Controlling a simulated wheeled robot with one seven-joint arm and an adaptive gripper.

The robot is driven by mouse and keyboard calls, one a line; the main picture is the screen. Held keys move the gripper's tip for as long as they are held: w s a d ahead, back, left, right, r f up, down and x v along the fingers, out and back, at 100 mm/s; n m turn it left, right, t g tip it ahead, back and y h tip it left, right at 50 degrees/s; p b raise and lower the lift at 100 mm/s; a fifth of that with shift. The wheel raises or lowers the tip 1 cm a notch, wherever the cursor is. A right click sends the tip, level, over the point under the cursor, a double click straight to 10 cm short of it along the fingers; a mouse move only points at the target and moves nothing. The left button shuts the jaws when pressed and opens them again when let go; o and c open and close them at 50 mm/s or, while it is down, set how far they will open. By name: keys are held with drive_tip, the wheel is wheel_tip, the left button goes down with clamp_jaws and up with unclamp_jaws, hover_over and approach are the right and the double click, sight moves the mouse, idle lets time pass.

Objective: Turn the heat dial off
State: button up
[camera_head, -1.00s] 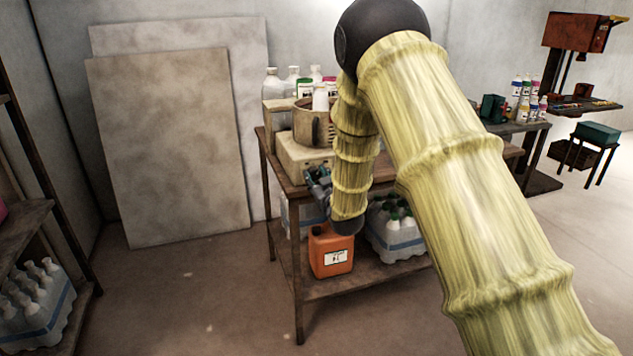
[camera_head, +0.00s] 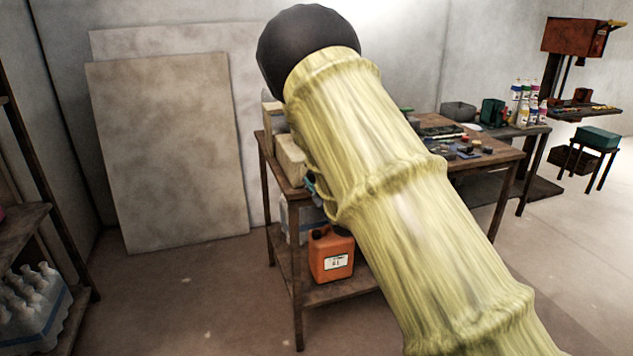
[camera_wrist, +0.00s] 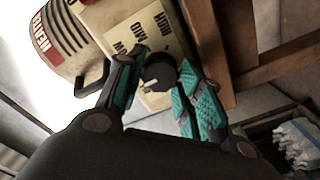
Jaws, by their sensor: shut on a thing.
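A dark round dial (camera_wrist: 158,74) with a pale mark on its rim sits on the front of a cream heater base (camera_wrist: 148,28) in the wrist view. Printed words on the base around the dial are partly covered and hard to read. My gripper (camera_wrist: 160,80) has its teal-padded fingers on either side of the dial and is shut on it.
The wooden table (camera_head: 275,178) has a lower shelf with an orange jug (camera_head: 331,255). Tools lie on the tabletop to the right. Boards (camera_head: 170,150) lean on the wall, and a shelf with bottles (camera_head: 35,290) stands at left. The floor in front is open.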

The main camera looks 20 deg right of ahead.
drive_tip(key=shift+f, duration=0.1)
drive_tip(key=o, duration=0.7)
drive_tip(key=shift+o, duration=0.2)
drive_tip(key=s, duration=1.2)
drive_tip(key=shift+d, duration=0.2)
